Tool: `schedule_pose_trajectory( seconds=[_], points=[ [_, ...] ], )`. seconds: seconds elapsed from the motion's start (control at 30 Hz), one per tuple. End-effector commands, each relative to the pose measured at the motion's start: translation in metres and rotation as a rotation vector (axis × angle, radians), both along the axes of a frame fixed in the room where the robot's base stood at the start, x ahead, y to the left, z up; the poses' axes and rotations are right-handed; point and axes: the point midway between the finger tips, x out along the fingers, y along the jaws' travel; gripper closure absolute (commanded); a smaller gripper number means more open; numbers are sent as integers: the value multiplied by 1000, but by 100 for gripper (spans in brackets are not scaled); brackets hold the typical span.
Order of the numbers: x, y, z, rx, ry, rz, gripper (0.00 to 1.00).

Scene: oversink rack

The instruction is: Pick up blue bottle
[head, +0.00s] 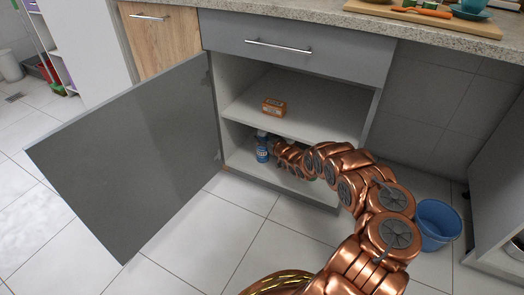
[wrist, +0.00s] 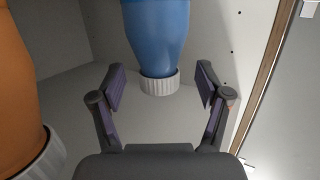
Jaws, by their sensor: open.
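The blue bottle (head: 262,152) stands on the lower shelf of the open cabinet, near its left wall, in the head view. In the wrist view the blue bottle (wrist: 157,35) is close ahead, with its ribbed whitish cap pointing down in the picture and its other end cut off by the top edge. My gripper (wrist: 160,70) is open, one dark finger on each side of the bottle's cap end in the picture. Gaps show on both sides; I cannot tell the exact depth between them. In the head view my gripper (head: 276,146) is inside the lower compartment, beside the bottle and partly hidden.
An orange bottle (wrist: 22,95) with a whitish cap is close at left in the wrist view. An orange-brown box (head: 274,107) sits on the upper shelf (head: 310,123). The grey cabinet door (head: 135,150) stands open at left. A blue bucket (head: 437,222) is on the floor at right.

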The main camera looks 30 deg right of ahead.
Motion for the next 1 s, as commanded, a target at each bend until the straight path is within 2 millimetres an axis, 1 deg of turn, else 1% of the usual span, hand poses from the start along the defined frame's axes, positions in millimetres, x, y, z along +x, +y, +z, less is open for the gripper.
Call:
schedule_pose_trajectory(
  seconds=[0.13, 0.3, 0.67, 0.77, 1.0],
  points=[
    [12, -1, -3, 0, -4, 0, 24],
    [21, -2, -4, 0, -3, -1, 24],
    [24, -3, -4, -2, -1, -2, 24],
    [24, -3, -4, -2, -1, -2, 32],
    [24, -3, -4, -2, -1, -2, 57]
  ],
)
